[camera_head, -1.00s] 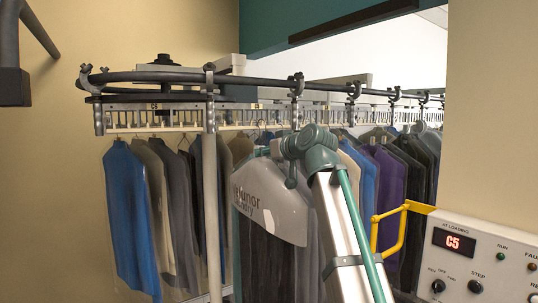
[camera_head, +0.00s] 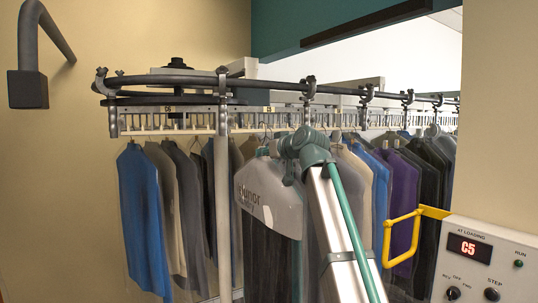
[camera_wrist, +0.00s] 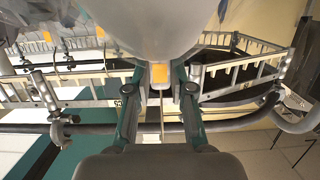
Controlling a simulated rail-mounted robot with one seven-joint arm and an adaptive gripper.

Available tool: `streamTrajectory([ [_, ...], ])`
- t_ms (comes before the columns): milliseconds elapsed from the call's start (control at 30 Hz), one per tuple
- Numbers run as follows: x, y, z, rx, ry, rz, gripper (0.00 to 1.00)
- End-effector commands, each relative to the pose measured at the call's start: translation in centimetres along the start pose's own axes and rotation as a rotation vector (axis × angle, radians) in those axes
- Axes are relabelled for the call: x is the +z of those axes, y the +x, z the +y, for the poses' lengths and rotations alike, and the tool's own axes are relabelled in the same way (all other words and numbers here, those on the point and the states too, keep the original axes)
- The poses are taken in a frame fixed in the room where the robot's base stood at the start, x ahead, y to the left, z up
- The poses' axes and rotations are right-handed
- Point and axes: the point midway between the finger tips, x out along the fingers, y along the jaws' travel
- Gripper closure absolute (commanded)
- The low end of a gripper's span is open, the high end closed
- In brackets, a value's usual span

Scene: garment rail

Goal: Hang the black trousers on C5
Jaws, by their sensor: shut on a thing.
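The black trousers (camera_head: 272,262) hang below a white printed laundry cover (camera_head: 268,192) in the head view, in front of the rail. My arm hides their right side. In the wrist view, the pale cover (camera_wrist: 150,30) fills the top middle, with an orange tag (camera_wrist: 160,76) at its lower edge. My gripper (camera_wrist: 160,88) is shut at the top of this garment, both fingers close beside the tag; the hanger hook itself is hard to make out. The slotted rail (camera_head: 190,120) runs behind the trousers. A label reads C6 (camera_head: 165,109); another label (camera_head: 268,109) to its right is too small to read.
Garments hang close on both sides: a blue one (camera_head: 146,215) at left, a purple one (camera_head: 404,205) at right. A dark tube (camera_head: 290,83) runs above the rail, and a post (camera_head: 223,210) stands left of the trousers. A yellow handle (camera_head: 400,240) and control panel (camera_head: 485,265) showing C5 are at right.

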Motion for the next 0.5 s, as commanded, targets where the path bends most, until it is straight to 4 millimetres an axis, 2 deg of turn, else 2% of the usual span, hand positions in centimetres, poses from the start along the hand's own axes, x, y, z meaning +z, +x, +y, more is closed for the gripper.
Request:
streamTrajectory([
  [500,-1.0,3.5,0.1,0.0,0.001,0.003,1.0],
])
